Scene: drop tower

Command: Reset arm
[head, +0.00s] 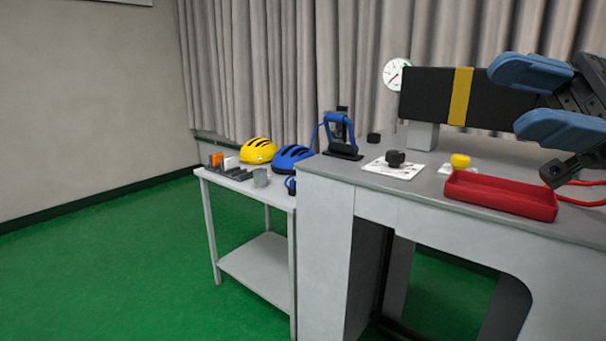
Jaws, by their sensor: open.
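My gripper (524,98) shows at the upper right of the head view, with two blue fingers spread apart. It is open and nothing shows between the fingers. It is raised above the right part of the grey workbench (420,200), in front of a black box with a yellow band (461,96). The rest of my arm runs out of the picture at the right edge.
On the bench are a red tray (500,196), a black knob on a white card (396,160), a yellow piece (460,161) and a blue-handled device (340,136). A side table (245,187) at left holds yellow (258,151) and blue (292,158) helmets. Green floor at left is clear.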

